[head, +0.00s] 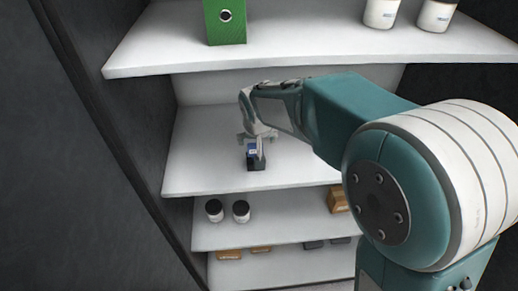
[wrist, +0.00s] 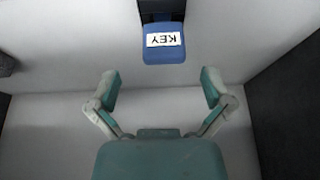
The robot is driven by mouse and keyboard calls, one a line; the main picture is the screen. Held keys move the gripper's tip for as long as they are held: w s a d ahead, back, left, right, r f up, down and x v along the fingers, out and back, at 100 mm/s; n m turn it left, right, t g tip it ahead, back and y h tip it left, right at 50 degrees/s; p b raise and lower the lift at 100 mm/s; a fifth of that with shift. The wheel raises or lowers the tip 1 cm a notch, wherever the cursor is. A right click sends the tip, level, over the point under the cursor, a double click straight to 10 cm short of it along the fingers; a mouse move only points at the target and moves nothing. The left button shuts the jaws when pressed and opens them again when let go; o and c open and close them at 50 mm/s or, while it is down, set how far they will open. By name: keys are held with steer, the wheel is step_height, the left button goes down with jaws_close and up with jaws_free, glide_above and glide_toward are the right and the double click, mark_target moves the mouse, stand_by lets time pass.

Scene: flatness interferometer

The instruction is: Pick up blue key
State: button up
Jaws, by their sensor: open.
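The blue key (wrist: 164,52) shows in the wrist view as a blue block with a white label reading KEY upside down. A dark part joins it at the top edge of that view. In the head view the blue key (head: 251,149) is small, on a dark base on the middle white shelf. My gripper (wrist: 160,80) is open and empty, its fingers spread wide with the key just beyond and between their tips. In the head view my gripper (head: 257,150) hangs over the key and partly hides it.
The white shelf (head: 200,170) around the key is mostly clear. A shelf above holds a green binder (head: 225,22) and white jars (head: 380,12). Lower shelves hold dark-lidded jars (head: 241,211) and an orange box (head: 338,199). A dark side wall (head: 90,120) stands at left.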

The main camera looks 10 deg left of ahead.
mark_target(255, 150)
steer(key=x, duration=0.3)
steer(key=a+x, duration=0.1)
steer(key=x, duration=0.2)
steer(key=shift+a, duration=0.15)
steer(key=shift+d, duration=0.65)
steer(key=shift+c, duration=0.3)
steer(key=c, duration=1.1)
steer(key=shift+s+a+f, duration=0.1)
steer(key=shift+s+a, duration=0.05)
steer(key=shift+a, duration=0.1)
steer(key=shift+c, duration=0.2)
